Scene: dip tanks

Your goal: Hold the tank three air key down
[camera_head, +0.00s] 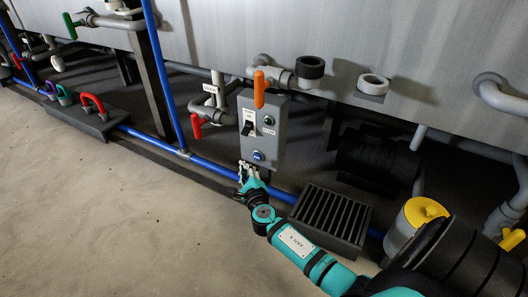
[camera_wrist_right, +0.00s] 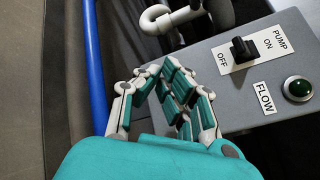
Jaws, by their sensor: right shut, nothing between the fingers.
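No label reading air key is legible. The box also shows in the right wrist view (camera_wrist_right: 225,95), with the pump switch (camera_wrist_right: 243,50), a FLOW label and the green lamp (camera_wrist_right: 298,88).
An orange lever (camera_head: 259,89) rises above the box, and a red valve handle (camera_head: 197,127) sits to its left. A blue pipe (camera_head: 205,162) runs low behind my right gripper. A black slatted grate (camera_head: 331,219) lies to the right. The floor at left is clear.

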